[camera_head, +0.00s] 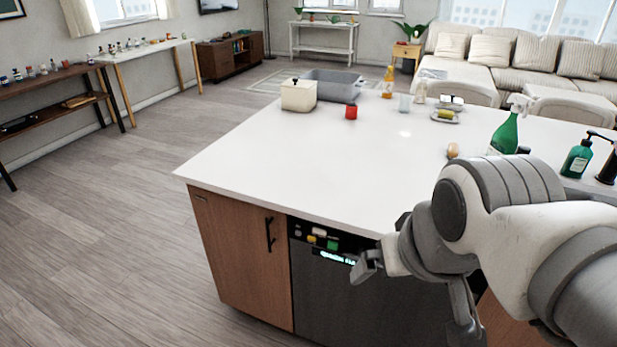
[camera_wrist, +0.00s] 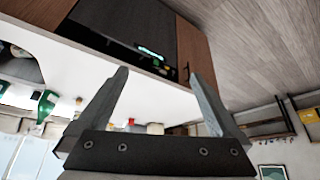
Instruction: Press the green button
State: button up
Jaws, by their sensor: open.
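The green button (camera_head: 332,245) is on the dark control panel at the top of the dishwasher (camera_head: 350,300), just above a lit cyan display (camera_head: 337,257). My gripper (camera_head: 367,266) is in front of the dishwasher, to the right of the display, partly hidden by my own arm. In the wrist view, which is upside down, my gripper (camera_wrist: 158,78) is open and empty. The panel and the lit display (camera_wrist: 150,52) show between its fingers, with a gap to the panel; the buttons are tiny there.
The white countertop (camera_head: 290,165) juts out above the panel. A wooden cabinet door (camera_head: 240,255) with a black handle (camera_head: 270,235) is left of the dishwasher. A green spray bottle (camera_head: 506,133) and soap bottle (camera_head: 577,158) stand on the counter. Floor at left is clear.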

grip_shut()
dwell(0.3)
dwell(1.2)
